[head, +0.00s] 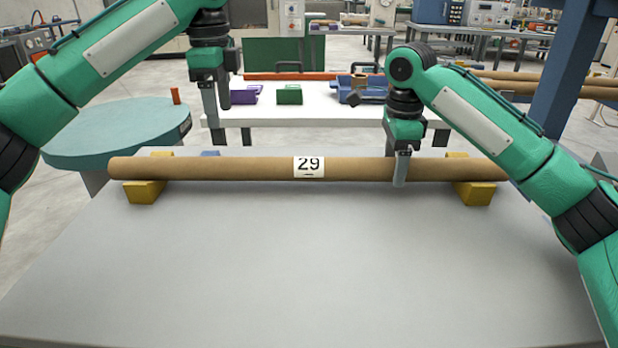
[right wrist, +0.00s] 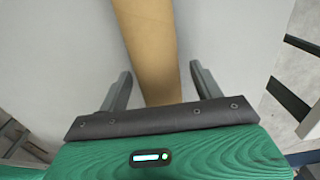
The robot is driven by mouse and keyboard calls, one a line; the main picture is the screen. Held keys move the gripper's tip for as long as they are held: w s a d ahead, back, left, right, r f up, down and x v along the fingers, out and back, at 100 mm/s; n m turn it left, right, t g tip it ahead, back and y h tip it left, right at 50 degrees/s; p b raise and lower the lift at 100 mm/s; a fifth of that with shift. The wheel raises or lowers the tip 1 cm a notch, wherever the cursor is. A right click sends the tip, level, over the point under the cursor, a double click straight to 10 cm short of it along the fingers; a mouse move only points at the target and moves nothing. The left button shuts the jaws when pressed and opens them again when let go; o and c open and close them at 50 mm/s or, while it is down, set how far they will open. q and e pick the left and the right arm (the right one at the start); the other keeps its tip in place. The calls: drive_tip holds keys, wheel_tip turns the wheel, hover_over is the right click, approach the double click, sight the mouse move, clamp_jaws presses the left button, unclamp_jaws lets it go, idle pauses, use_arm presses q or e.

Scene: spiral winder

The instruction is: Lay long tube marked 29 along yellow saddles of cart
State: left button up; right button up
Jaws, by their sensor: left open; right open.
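The long brown tube (head: 240,168) with a white label marked 29 lies level across the two yellow saddles, the left one (head: 144,192) and the right one (head: 475,193), on the grey cart top (head: 310,265). My right gripper (head: 401,168) is open at the tube, right of the label, with a finger in front of it. In the right wrist view the tube (right wrist: 150,45) runs between the two spread fingers (right wrist: 162,88), with gaps on both sides. My left gripper (head: 217,105) is open and empty, above and behind the tube, left of the label.
A white table (head: 310,115) behind the cart bears a purple block (head: 245,94), a green block (head: 289,94), a blue item (head: 362,88) and an orange bar (head: 295,76). A round teal table (head: 115,135) stands at left, a blue post (head: 572,75) at right. The cart's front is clear.

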drive_tip(key=shift+r, duration=0.35)
wheel_tip(320, 180, up, 11)
drive_tip(key=shift+r, duration=0.15)
idle(0.4)
